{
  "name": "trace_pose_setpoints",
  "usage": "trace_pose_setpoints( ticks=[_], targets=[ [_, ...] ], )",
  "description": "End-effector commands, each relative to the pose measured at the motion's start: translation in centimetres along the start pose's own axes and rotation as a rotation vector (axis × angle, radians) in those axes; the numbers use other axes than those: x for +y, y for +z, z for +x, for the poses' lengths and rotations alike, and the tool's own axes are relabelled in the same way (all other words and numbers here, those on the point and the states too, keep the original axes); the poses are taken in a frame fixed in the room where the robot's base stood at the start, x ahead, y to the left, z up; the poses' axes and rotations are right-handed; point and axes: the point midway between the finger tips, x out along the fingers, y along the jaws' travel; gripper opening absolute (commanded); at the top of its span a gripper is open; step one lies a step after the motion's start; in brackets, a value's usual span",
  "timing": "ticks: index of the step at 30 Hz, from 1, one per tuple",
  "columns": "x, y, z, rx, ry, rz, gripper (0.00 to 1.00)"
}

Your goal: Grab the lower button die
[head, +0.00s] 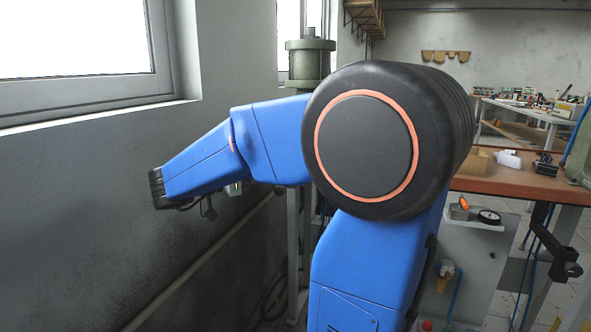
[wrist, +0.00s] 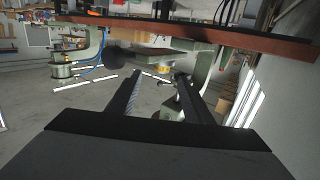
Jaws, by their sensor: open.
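In the wrist view my gripper (wrist: 158,77) shows two dark fingers, apart, with nothing held between them. I cannot make out the lower button die in either view. In the head view my blue arm fills the middle and hides much of what lies behind it. I cannot see the gripper's fingers clearly there.
A brown-topped bench (head: 512,183) stands at the right, with a white item (head: 507,158) and a black item (head: 545,164) on it. A green pneumatic cylinder (head: 310,62) stands behind my arm. A grey wall (head: 80,220) with a window closes the left side.

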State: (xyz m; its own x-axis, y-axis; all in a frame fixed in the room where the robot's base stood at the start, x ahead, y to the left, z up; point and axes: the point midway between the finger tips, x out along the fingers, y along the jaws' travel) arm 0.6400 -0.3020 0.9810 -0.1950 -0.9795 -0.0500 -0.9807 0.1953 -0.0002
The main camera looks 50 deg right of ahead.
Motion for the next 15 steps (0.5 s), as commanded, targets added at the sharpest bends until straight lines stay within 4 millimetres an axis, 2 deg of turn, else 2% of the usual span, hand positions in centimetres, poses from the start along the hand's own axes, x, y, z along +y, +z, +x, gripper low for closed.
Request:
trace_pose_setpoints(
  ticks=[7,15],
  targets=[
    [0.0,-0.1,1.2,0.0,0.002,0.0,0.46],
    [-0.2,-0.3,4.2,0.0,0.004,0.0,0.46]
  ],
)
